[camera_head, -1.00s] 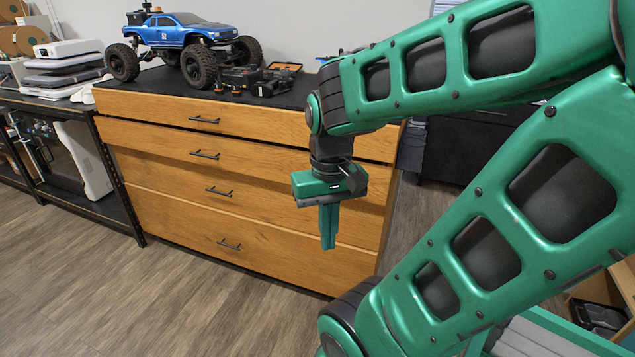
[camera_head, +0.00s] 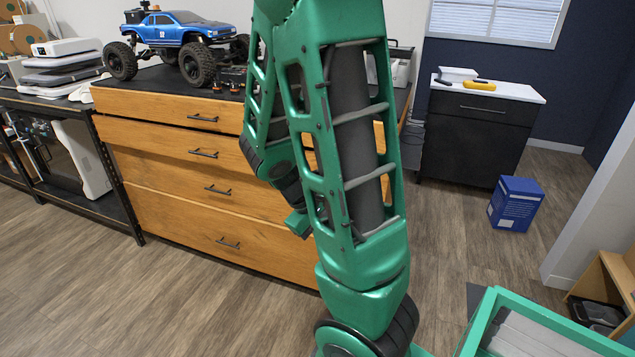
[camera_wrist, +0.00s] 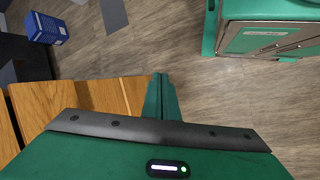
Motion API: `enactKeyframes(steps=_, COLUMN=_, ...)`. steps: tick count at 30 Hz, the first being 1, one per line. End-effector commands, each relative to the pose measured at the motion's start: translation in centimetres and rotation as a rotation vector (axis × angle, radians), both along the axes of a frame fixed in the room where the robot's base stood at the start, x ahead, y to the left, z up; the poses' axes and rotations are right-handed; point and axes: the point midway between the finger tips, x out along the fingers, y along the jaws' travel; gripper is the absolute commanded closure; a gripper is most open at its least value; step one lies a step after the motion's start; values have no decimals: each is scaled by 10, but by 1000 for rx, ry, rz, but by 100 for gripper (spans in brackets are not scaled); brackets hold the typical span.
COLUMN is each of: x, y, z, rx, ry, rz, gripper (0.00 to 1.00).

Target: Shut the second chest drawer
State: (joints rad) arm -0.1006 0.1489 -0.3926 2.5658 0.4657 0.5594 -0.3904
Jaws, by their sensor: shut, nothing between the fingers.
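The wooden chest (camera_head: 180,266) stands at left centre in the head view, with a column of drawers, each with a dark bar handle. The second drawer from the top (camera_head: 160,140) appears to stick out a little past the drawer below it; its right part is hidden behind my arm. My gripper (camera_wrist: 160,84) is shut and empty in the wrist view, with the chest's wooden fronts (camera_wrist: 100,96) at its left. In the head view my arm covers most of the gripper, near the chest's right half. I cannot tell whether it touches the chest.
A blue crawler truck (camera_head: 184,32) stands on the chest's dark top. A black bench (camera_head: 60,107) is at left. A dark cabinet (camera_head: 472,138) and a blue box (camera_head: 515,204) stand at right. Wood floor (camera_head: 90,300) lies clear in front of the chest.

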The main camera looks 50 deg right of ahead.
Motion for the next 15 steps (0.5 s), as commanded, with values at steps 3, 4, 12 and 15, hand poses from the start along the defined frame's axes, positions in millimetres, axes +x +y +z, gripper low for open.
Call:
enactKeyframes(steps=3, x=6, y=-18, z=-17, rx=-81, ry=95, rz=114, gripper=100)
enactKeyframes(steps=4, x=7, y=-23, z=-20, rx=-103, ry=116, rz=143, gripper=100)
enactKeyframes(steps=12, x=28, y=-64, z=-36, rx=-298, ry=336, rz=437, gripper=100)
enactKeyframes(steps=15, x=40, y=-77, z=-37, rx=-375, ry=426, rz=554, gripper=100)
